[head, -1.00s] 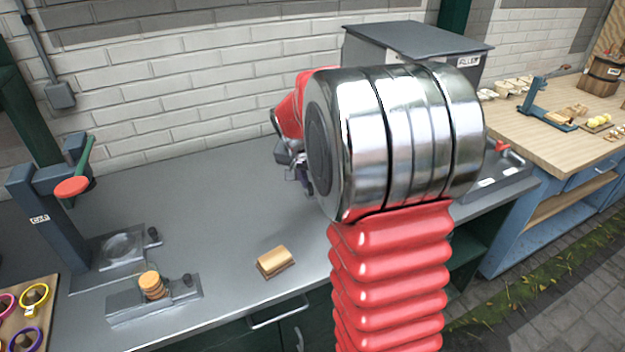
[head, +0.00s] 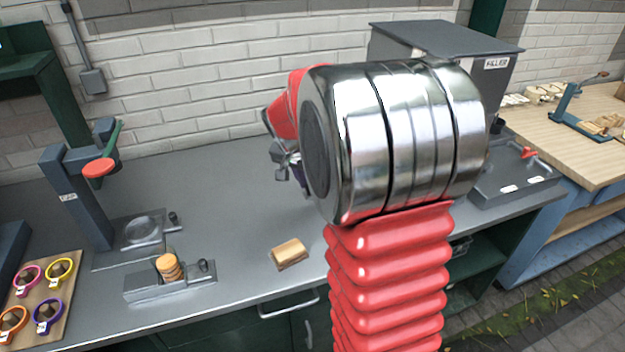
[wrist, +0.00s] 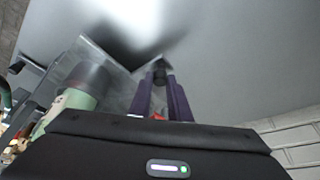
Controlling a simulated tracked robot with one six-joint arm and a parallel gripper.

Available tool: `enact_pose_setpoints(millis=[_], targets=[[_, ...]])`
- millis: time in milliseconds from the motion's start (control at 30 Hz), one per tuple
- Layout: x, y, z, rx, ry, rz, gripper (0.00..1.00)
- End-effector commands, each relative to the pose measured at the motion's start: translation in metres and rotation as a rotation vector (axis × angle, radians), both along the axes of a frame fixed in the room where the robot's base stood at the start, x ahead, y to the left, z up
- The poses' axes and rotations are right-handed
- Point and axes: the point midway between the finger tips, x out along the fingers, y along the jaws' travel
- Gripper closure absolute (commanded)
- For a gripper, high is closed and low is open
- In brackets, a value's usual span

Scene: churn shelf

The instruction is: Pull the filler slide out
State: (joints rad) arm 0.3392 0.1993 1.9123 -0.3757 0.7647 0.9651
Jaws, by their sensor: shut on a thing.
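The filler (head: 445,40), a grey box with a FILLER label, stands at the back right of the bench in the head view, its lower part hidden behind my arm. In the wrist view, my gripper (wrist: 161,98) has two purple fingers closed around a small dark knob (wrist: 160,75). The knob stands in front of a grey metal surface. I take it as the filler slide's handle, but the slide itself is not clearly seen. In the head view my chrome elbow hides most of the gripper.
A press (head: 78,190) and a slide block with stacked tan discs (head: 168,266) stand at the left of the bench. A tan block (head: 289,253) lies near the front edge. A wooden table (head: 575,140) stands at right. A pale green cylinder (wrist: 72,105) is close left in the wrist view.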

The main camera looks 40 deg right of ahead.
Motion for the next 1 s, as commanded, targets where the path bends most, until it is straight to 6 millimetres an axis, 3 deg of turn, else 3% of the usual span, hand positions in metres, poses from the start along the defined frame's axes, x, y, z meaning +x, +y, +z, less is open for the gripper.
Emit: enact_pose_setpoints(millis=[467,500,700,1000], targets=[[-0.0037,0.0001,-0.0005,0.0,0.004,-0.015,1.0],[-0.0038,-0.0001,-0.0005,0.0,0.004,-0.015,0.8],[-0.0036,-0.0008,-0.0004,0.001,0.003,-0.015,0.66],[-0.0034,-0.0009,0.0005,0.0,0.001,-0.016,0.65]])
